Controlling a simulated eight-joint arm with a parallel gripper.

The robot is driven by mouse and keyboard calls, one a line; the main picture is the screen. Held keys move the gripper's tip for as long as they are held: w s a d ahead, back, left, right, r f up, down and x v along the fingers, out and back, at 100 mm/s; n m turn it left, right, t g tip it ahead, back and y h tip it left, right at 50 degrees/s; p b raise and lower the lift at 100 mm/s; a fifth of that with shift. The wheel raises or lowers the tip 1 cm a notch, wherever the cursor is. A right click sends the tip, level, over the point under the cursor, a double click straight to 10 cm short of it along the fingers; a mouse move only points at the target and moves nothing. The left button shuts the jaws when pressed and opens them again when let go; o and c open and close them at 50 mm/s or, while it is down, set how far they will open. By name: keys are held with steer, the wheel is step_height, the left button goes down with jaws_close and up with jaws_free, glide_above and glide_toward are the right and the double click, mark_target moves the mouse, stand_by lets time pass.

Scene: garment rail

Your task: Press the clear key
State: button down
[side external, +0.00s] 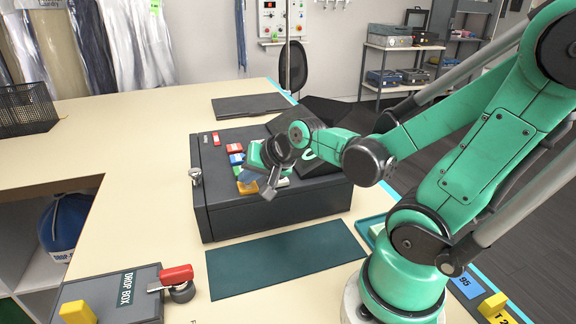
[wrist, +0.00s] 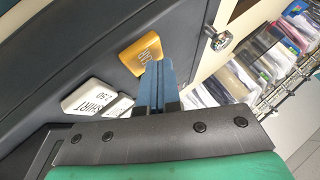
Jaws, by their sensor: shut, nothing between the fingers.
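The clear key is an orange-yellow key with dark lettering that seems to read CLR (wrist: 140,52), at the upper middle of the wrist view. In the side external view an orange key (side external: 247,187) shows at the near edge of the key group on the dark register (side external: 265,220), partly behind my gripper. My gripper (side external: 267,194) points down over the keys. In the wrist view its blue-grey fingers (wrist: 158,68) are shut and empty, and their tips overlap the lower right of the orange key. I cannot tell whether they touch it.
White keys, one reading SHIRT (wrist: 88,97), lie beside the orange key. Red (side external: 234,148) and blue (side external: 237,159) keys sit farther back. A silver lock (side external: 195,175) sticks out of the register's left side. A dark green mat (side external: 285,258) lies clear in front.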

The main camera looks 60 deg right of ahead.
mark_target(250, 187)
steer(key=shift+r, duration=0.8)
steer(key=shift+r, duration=2.55)
steer(key=shift+a, duration=0.1)
